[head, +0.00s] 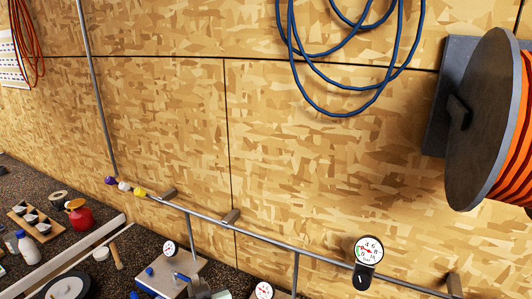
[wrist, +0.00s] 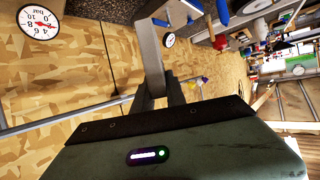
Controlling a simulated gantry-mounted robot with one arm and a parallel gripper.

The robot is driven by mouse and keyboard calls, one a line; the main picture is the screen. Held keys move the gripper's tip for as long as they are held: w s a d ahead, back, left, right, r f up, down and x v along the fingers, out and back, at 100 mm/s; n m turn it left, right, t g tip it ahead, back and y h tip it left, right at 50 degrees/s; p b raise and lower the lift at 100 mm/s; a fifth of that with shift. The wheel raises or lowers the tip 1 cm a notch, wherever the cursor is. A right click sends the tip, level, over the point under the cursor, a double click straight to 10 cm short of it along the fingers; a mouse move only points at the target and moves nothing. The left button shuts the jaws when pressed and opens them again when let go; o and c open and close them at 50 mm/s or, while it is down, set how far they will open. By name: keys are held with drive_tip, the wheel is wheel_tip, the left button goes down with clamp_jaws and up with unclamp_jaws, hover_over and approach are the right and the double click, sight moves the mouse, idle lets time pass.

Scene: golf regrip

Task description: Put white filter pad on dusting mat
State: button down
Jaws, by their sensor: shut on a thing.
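In the wrist view my gripper (wrist: 162,97) shows as two short dark fingers beyond the dark green wrist housing. It is shut on a grey bent bar (wrist: 150,55), which stretches away from the fingers and bends at its far end. I cannot tell what this bar belongs to. I cannot make out a white filter pad or a dusting mat in either view. At the bottom edge of the head view, a grey forked shape (head: 197,287) stands near the blue-handled bench gear; I cannot tell whether it is part of my gripper.
A metal rail (head: 270,242) runs along the wooden wall, with a pressure gauge (head: 369,250). An orange hose reel (head: 488,120) juts out at the right. A red pot (head: 79,215), a white bottle (head: 28,247) and a wooden cup tray (head: 40,224) stand on the dark bench at the left.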

drive_tip(key=w+d+m+t+h, duration=0.25)
drive_tip(key=d+m+h, duration=0.3)
drive_tip(key=d, duration=1.35)
drive_tip(key=f+p+v, duration=0.1)
drive_tip(key=p+v, duration=0.7)
drive_tip(key=p, duration=0.2)
drive_tip(key=s+a+f+p+v, duration=0.1)
drive_tip(key=f+p+v, duration=0.1)
drive_tip(key=p+v, duration=0.6)
drive_tip(key=shift+s+f+h+p, duration=0.25)
drive_tip(key=shift+s+h+p, duration=0.2)
drive_tip(key=shift+p, duration=0.55)
